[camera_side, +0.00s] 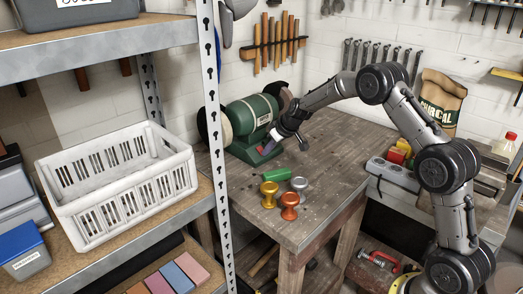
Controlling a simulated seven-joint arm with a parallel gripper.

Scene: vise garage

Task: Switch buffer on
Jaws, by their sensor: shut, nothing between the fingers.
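The green bench buffer (250,118) stands at the back of the wooden workbench, with a wheel at each end. My gripper (268,146) is shut and empty at the front of the buffer's base, pointing down and to the left. It touches or nearly touches the base; I cannot tell which. The switch is not clear in this view; my gripper may hide it. A small reddish patch shows at the fingertips, too small to identify.
Several knobs or spools stand on the bench in front of the buffer: a green one (276,174), a gold one (268,193), an orange one (289,206) and a silver one (299,184). A metal shelf with a white crate (118,183) stands at left. The bench's right front is clear.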

